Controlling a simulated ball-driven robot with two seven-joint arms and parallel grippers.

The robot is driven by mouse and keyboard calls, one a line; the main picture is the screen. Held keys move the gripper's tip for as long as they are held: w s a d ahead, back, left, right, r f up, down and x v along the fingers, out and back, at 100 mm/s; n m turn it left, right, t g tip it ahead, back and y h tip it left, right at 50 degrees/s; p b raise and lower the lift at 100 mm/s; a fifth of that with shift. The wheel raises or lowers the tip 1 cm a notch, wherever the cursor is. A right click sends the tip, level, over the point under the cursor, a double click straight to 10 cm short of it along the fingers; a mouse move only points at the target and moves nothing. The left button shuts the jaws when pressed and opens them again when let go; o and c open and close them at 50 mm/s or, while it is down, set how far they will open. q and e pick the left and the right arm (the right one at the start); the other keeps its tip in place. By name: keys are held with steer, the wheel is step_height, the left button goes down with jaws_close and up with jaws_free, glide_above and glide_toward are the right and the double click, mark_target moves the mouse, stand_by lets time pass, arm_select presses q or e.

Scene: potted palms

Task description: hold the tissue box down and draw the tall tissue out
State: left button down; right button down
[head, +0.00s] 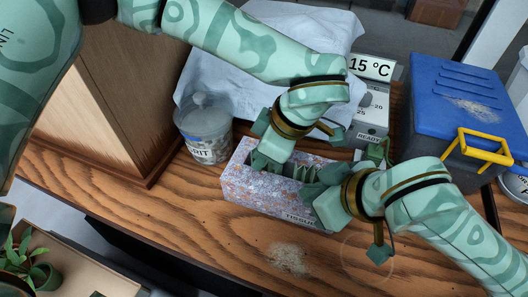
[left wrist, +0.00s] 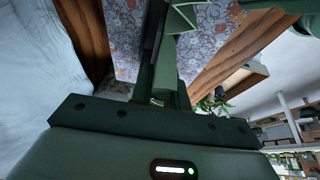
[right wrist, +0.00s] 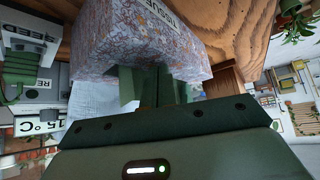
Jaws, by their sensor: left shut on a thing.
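The tissue box (head: 243,183) has a speckled floral pattern and sits on the wooden table. It also shows in the left wrist view (left wrist: 124,38) and the right wrist view (right wrist: 105,38).
A clear grit tub (head: 208,130) stands left of the box, beside a wooden cabinet (head: 110,100). A blue-lidded bin (head: 450,95) stands at right. The table front is clear except for spilled grains (head: 288,258).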

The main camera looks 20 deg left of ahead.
steer(key=shift+f, duration=0.15)
arm_select(q)
steer(key=shift+r, duration=4.15)
arm_select(e)
steer(key=shift+s, duration=0.1)
arm_select(q)
steer(key=shift+r, duration=0.1)
